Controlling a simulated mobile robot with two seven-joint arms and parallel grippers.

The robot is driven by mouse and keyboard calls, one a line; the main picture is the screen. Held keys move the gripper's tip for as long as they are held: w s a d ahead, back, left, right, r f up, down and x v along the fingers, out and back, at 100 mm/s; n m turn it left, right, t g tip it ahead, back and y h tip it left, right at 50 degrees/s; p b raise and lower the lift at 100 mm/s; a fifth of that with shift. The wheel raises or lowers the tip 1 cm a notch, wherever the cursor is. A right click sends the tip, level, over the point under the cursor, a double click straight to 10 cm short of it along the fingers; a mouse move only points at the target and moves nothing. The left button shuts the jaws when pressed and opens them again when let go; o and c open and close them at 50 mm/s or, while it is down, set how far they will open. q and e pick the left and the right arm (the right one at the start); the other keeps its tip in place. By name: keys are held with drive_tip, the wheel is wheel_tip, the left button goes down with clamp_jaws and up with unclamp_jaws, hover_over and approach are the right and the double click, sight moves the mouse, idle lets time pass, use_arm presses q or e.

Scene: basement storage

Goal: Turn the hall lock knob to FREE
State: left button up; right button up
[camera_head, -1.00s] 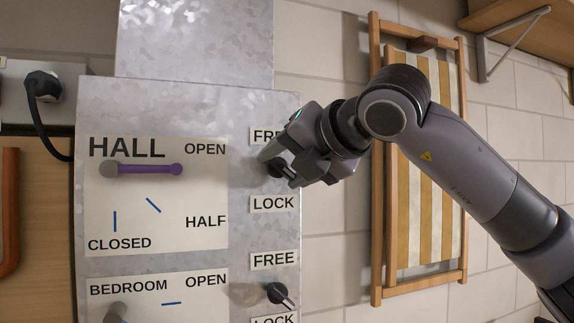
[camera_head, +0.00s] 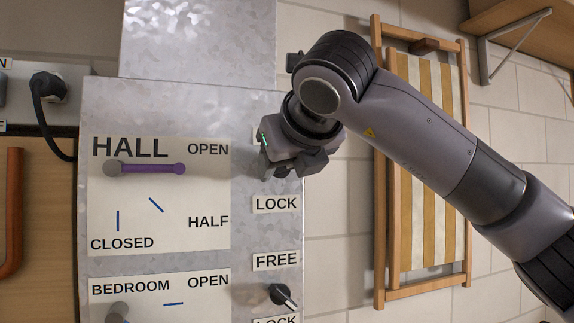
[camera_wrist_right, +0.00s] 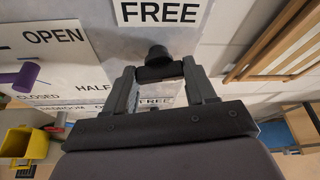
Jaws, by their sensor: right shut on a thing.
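The hall lock knob (camera_wrist_right: 157,54) is a small dark knob at the right edge of the metal panel (camera_head: 245,110). In the right wrist view it sits between the fingers of my right gripper (camera_wrist_right: 160,74), which is shut on it. In the head view my right gripper (camera_head: 282,168) covers the knob and most of its FREE label, so I cannot tell where the pointer stands. The LOCK label (camera_head: 276,203) shows just below the gripper. The FREE label (camera_wrist_right: 158,12) shows at the top of the right wrist view. My left gripper is not in view.
The purple hall lever (camera_head: 150,168) lies level toward OPEN, left of the knob. The bedroom lock knob (camera_head: 281,294) is below. A folded striped deck chair (camera_head: 408,150) leans on the wall behind my right arm. A yellow bucket (camera_wrist_right: 25,143) shows at lower left.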

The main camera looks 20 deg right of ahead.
drive_tip(key=n+h, duration=0.1)
drive_tip(key=n, duration=0.1)
drive_tip(key=n+h+b, duration=0.1)
drive_tip(key=n, duration=0.1)
drive_tip(key=shift+a+f+t+h, duration=0.15)
drive_tip(key=shift+a+t+h, duration=0.05)
drive_tip(key=shift+t+h, duration=0.2)
drive_tip(key=shift+n, duration=0.3)
drive_tip(key=o, duration=1)
drive_tip(key=shift+o, duration=0.2)
drive_tip(key=b+v, duration=0.2)
drive_tip(key=v, duration=0.5)
